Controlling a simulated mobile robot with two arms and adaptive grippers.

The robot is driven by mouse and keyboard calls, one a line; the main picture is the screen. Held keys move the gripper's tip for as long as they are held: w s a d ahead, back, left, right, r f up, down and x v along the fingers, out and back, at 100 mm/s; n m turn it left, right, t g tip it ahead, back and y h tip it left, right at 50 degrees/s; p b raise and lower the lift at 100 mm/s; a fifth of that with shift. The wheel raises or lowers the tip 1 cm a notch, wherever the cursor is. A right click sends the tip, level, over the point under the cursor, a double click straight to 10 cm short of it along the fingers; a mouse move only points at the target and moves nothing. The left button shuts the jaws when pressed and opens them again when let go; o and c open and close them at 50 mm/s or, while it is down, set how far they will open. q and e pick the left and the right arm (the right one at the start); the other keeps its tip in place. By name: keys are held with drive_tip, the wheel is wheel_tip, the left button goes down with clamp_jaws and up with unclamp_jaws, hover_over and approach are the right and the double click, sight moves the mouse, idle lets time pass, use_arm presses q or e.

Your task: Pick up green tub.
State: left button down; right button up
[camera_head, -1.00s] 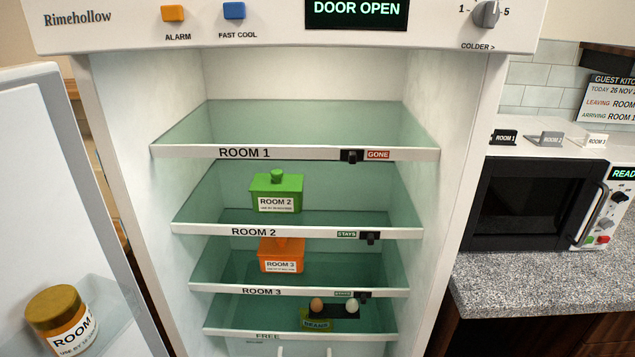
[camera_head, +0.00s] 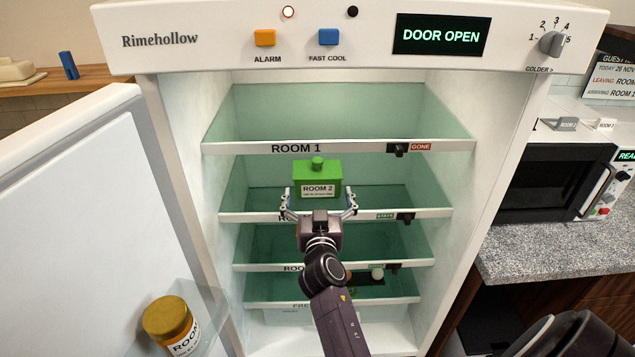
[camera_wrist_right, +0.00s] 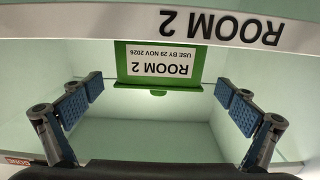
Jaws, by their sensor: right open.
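The green tub (camera_head: 318,173), with a knobbed lid and a white "ROOM 2" label, stands upright on the fridge shelf marked ROOM 2 (camera_head: 375,214). My right gripper (camera_head: 319,193) is in front of it, open, with one finger towards each side of the tub. In the right wrist view the tub (camera_wrist_right: 158,84) appears upside down between the two spread blue finger pads of the gripper (camera_wrist_right: 160,108), with clear gaps on both sides. My left gripper is not in view.
The ROOM 1 shelf (camera_head: 350,147) lies above the tub and looks empty. The open fridge door (camera_head: 75,200) at left holds a gold-lidded jar (camera_head: 170,322). A microwave (camera_head: 545,183) stands at right.

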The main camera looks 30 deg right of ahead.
sight(317, 174)
drive_tip(key=shift+w+d+r, duration=0.15)
drive_tip(key=shift+w, duration=0.35)
drive_tip(key=shift+w+d+p, duration=0.35)
drive_tip(key=shift+w+d, duration=0.1)
drive_tip(key=shift+w, duration=0.15)
drive_tip(key=p+x, duration=0.1)
drive_tip(key=x, duration=0.3)
drive_tip(key=shift+d, duration=0.1)
drive_tip(key=shift+w+d+f, duration=0.25)
drive_tip(key=shift+w+f, duration=0.05)
drive_tip(key=shift+w, duration=0.1)
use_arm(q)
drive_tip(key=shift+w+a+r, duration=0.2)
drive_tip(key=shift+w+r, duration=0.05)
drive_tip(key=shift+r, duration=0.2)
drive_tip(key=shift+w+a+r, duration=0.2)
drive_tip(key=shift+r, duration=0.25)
use_arm(e)
drive_tip(key=shift+c, duration=0.6)
drive_tip(key=shift+r, duration=0.15)
drive_tip(key=c, duration=1.2)
drive_tip(key=shift+r, duration=0.1)
